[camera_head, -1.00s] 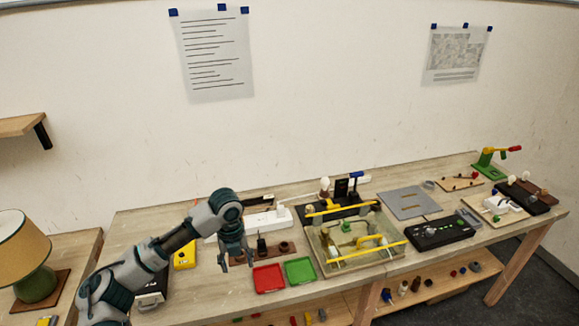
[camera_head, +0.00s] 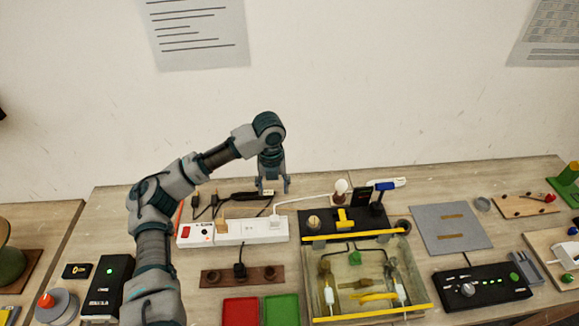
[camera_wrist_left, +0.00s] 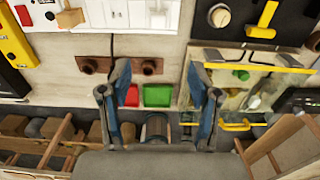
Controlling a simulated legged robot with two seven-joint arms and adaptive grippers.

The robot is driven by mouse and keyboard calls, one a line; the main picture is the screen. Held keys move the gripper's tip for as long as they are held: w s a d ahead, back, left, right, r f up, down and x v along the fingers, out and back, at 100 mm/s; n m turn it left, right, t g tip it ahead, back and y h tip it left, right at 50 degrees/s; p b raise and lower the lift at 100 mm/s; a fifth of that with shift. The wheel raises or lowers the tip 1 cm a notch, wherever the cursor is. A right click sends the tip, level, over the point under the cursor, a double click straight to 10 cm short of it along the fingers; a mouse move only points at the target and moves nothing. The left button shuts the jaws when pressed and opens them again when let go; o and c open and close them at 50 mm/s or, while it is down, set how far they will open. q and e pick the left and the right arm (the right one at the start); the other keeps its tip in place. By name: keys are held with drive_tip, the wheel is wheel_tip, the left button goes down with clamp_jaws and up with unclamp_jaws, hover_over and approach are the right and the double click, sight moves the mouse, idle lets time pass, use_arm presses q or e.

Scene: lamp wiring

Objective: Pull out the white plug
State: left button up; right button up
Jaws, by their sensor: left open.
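The white plug (camera_head: 275,222) sits in the right end of the white power strip (camera_head: 240,232) on the table, with a white cord running right from it. It also shows at the top of the left wrist view (camera_wrist_left: 157,18). My left gripper (camera_head: 272,188) points down with its fingers apart and empty. In the head view it appears just above the white plug, apart from it. In the left wrist view the open fingers (camera_wrist_left: 157,92) have nothing between them close by. My right gripper is in neither view.
A brown board (camera_head: 212,278) with a black plug lies in front of the strip, with red (camera_head: 240,311) and green (camera_head: 281,309) trays below. A yellow-barred clear box (camera_head: 360,309) and a black bulb board (camera_head: 318,230) stand to the right. Dark cables lie behind the strip.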

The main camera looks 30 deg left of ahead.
use_arm(q)
drive_tip(key=a+f, duration=0.1)
approach(274, 217)
drive_tip(key=f, duration=0.6)
drive_tip(key=shift+d+f+b, duration=0.3)
drive_tip(key=shift+d, duration=0.1)
drive_tip(key=f, duration=0.3)
drive_tip(key=shift+a+f, duration=0.25)
drive_tip(key=shift+a, duration=0.05)
drive_tip(key=shift+a+f, duration=0.3)
drive_tip(key=shift+f, duration=0.2)
drive_tip(key=shift+d, duration=0.15)
drive_tip(key=shift+d+r, duration=0.1)
drive_tip(key=shift+d, duration=0.05)
drive_tip(key=c, duration=0.4)
drive_tip(key=shift+d, duration=0.1)
clamp_jaws()
drive_tip(key=shift+c, duration=1.3)
unclamp_jaws()
clamp_jaws()
drive_tip(key=shift+a, duration=0.2)
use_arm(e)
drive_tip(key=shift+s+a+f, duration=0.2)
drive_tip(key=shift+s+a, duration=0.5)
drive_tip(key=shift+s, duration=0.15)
